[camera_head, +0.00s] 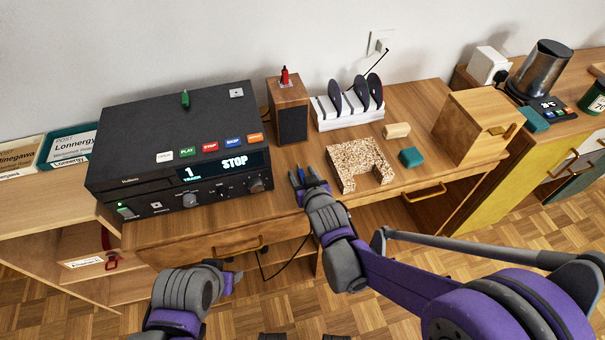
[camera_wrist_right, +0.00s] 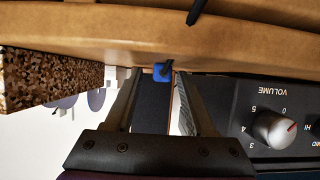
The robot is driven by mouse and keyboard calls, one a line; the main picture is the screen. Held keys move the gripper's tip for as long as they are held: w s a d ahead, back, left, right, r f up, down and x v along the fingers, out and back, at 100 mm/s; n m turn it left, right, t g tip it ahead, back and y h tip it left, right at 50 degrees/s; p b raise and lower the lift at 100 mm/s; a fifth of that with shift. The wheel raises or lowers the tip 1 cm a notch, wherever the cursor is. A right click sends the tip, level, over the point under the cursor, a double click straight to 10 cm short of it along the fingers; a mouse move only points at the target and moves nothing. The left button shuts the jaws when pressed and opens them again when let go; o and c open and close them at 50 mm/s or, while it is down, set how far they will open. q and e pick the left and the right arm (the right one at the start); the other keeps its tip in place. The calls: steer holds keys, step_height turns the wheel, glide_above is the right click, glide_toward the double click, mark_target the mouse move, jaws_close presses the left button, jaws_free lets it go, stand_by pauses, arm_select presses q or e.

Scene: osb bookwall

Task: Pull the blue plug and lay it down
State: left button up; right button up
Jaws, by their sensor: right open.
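The small blue plug (camera_wrist_right: 163,73) shows in the right wrist view at the far end of the gap between my right gripper's fingers. A dark stub shows at its upper end. My right gripper (camera_wrist_right: 155,85) is open, with a finger to each side of this line of sight; I cannot tell whether either touches the plug. In the head view my right gripper (camera_head: 299,176) is low over the desk, right of the black player (camera_head: 180,145), and largely hides the plug there. My left gripper (camera_head: 232,280) is in front of the desk, away from the plug; its jaw state is unclear.
A speckled U-shaped block (camera_head: 345,174) stands just right of my right gripper. Behind are a speaker (camera_head: 291,122) with a red plug (camera_head: 285,77) on top and a white disc rack (camera_head: 330,119). A black cable (camera_head: 285,269) hangs before the desk.

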steer(key=p+v, duration=0.1)
steer(key=v, duration=1)
steer(key=shift+p, duration=0.3)
